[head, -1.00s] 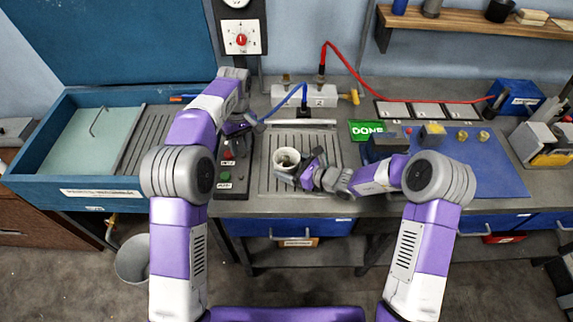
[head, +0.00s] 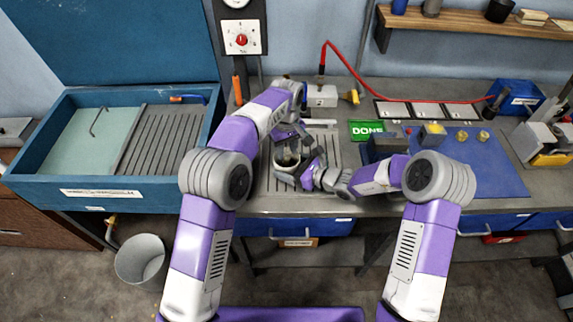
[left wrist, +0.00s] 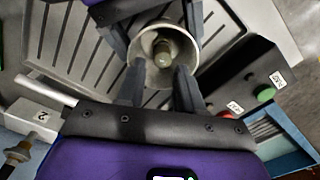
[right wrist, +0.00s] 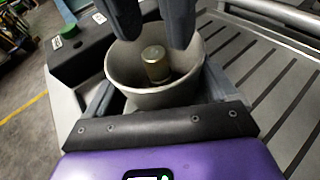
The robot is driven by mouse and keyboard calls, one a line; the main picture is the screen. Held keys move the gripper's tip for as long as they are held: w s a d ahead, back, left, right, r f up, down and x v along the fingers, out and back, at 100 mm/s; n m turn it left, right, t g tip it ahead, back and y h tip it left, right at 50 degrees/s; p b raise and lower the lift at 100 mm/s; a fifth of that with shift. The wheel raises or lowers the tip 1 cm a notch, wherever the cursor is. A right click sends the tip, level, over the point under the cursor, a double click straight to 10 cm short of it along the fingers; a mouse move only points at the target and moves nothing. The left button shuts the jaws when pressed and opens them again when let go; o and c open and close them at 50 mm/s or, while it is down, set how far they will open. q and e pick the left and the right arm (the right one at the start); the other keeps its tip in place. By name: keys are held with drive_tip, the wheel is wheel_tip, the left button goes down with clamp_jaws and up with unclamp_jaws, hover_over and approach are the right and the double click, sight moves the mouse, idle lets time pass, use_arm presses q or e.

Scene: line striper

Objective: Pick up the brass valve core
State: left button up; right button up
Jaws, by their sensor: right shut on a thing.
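The brass valve core (right wrist: 155,65) stands inside a pale grey cup (right wrist: 160,98). In the left wrist view the core (left wrist: 163,50) also shows inside the cup (left wrist: 150,72). My right gripper (right wrist: 155,100) is shut on the cup, one finger on each side of it. My left gripper (right wrist: 152,35) is open over the cup mouth, its fingers apart with the core between and below them. In the left wrist view its fingertips (left wrist: 160,75) are at the cup's rim, not closed on the core. In the head view the arms mostly hide the cup (head: 288,160).
A ribbed drain plate (left wrist: 75,40) lies under the cup. A control box with buttons (left wrist: 250,95) is close by. A valve block (head: 322,97) with a red hose stands behind. A blue mat (head: 485,165) with brass parts is at right, a teal basin (head: 100,190) at left.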

sight(286, 158)
use_arm(q)
drive_tip(key=f, duration=0.4)
drive_tip(key=shift+s+f, duration=0.3)
drive_tip(key=shift+f, duration=0.1)
drive_tip(key=c, duration=0.7)
clamp_jaws()
wheel_tip(286, 158, up, 10)
drive_tip(key=shift+r, duration=0.1)
use_arm(e)
drive_tip(key=o, duration=0.6)
